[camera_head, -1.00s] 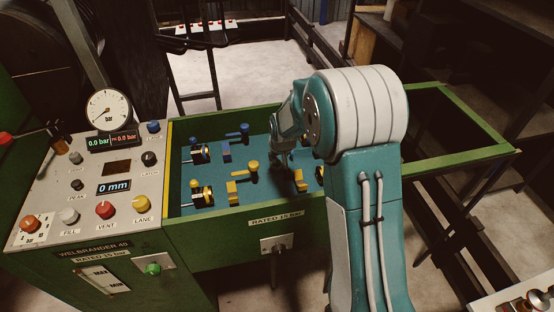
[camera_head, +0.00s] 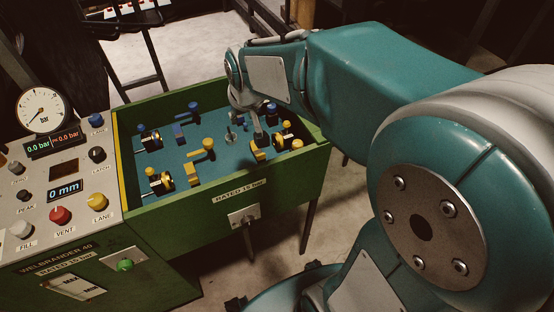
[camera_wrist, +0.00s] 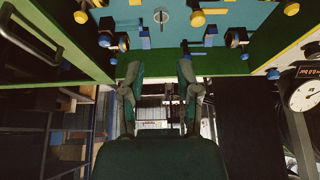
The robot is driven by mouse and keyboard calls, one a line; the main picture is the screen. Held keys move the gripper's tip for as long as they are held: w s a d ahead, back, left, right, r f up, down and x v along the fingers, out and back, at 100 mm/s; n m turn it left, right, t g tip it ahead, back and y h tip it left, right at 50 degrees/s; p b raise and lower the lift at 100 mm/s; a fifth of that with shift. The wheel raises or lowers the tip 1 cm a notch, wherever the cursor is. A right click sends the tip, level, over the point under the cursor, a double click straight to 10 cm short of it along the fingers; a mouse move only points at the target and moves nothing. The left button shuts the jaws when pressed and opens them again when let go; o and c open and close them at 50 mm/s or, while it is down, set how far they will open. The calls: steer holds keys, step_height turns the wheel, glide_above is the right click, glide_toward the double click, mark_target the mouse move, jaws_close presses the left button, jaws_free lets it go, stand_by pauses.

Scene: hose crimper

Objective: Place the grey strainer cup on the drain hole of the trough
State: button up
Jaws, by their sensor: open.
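The trough (camera_head: 222,191) is a green-walled box with a teal floor. A small grey round piece with an upright pin (camera_head: 230,136) is on its floor, near the middle; a grey ring also shows in the wrist view (camera_wrist: 161,15). I cannot tell whether this is the strainer cup or the drain hole. No other grey cup is clearly seen. My gripper (camera_wrist: 158,62) is open, with nothing between its two fingers. In the head view my arm reaches over the trough's right part and hides some of it; the fingertips are hard to make out there.
Blue and yellow levers and fittings stand on the trough floor, including a yellow lever (camera_head: 203,148) and a yellow-ringed fitting (camera_head: 160,181). The control panel with a gauge (camera_head: 42,109) stands to the left. A valve plate (camera_head: 244,216) is on the front wall.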

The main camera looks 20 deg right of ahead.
steer(key=s+r, duration=0.2)
steer(key=s, duration=0.7)
steer(key=s+r, duration=0.2)
steer(key=s, duration=0.8)
steer(key=shift+t, duration=0.3)
